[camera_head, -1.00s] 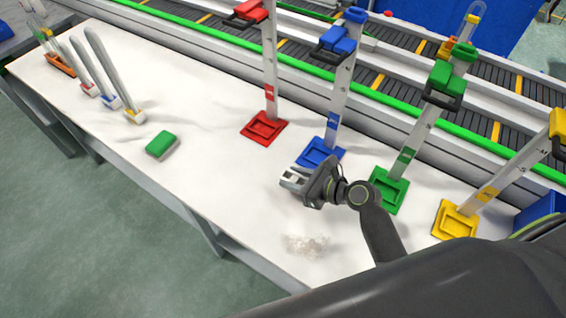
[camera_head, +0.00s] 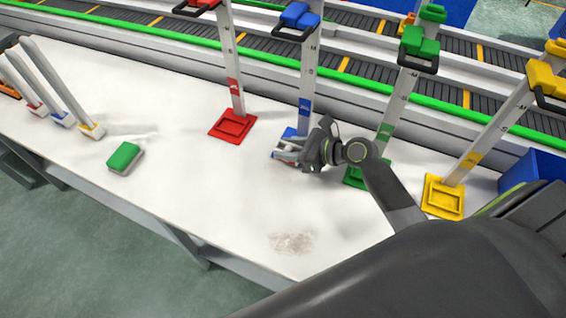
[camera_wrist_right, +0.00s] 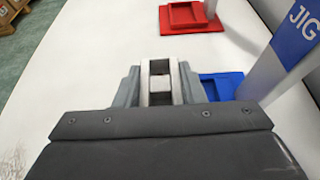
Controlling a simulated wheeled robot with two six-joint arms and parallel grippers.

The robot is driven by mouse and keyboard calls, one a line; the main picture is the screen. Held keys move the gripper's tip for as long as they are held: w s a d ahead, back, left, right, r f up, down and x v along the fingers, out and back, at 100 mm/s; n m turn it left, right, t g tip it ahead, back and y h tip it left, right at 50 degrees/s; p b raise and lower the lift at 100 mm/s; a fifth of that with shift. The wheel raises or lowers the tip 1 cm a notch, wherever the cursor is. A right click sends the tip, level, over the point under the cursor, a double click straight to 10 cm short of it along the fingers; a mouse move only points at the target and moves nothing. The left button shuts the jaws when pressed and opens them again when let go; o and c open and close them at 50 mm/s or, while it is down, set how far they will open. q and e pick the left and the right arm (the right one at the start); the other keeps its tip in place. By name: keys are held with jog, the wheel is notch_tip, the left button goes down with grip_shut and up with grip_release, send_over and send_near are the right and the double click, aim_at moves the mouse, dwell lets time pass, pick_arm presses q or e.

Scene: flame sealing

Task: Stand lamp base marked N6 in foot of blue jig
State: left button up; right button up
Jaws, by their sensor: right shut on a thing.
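The blue jig has a tall pale post (camera_head: 307,75) and a blue foot (camera_head: 290,132). My right gripper (camera_head: 283,155) is at the front left of this foot and covers much of it. In the right wrist view the foot (camera_wrist_right: 222,86) shows just right of the gripper (camera_wrist_right: 162,82). The gripper is shut on a small pale thing (camera_wrist_right: 161,68), taken as the lamp base. It is mostly hidden between the fingers, and no N6 mark is readable. I cannot tell whether it touches the foot. My left gripper is not in view.
The red jig foot (camera_head: 232,125) is left of the blue one. The green jig (camera_head: 385,130) and yellow jig (camera_head: 443,197) stand to the right. A green block (camera_head: 124,156) and several pale rods (camera_head: 60,85) are at the left. The table middle is clear.

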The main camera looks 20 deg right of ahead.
jog(key=w+d+b, duration=0.1)
jog(key=d+b, duration=0.1)
jog(key=w+d+b, duration=0.1)
jog(key=shift+w+f, duration=0.25)
jog(key=shift+w, duration=0.05)
jog(key=shift+w+d+r+b, duration=0.2)
jog(key=shift+w+d+b, duration=0.15)
jog(key=shift+w+b, duration=0.1)
jog(key=shift+s+p, duration=0.1)
jog(key=shift+p, duration=0.5)
dwell(0.4)
jog(key=shift+f, duration=0.95)
dwell(0.9)
jog(key=o, duration=1.1)
jog(key=shift+o, duration=0.2)
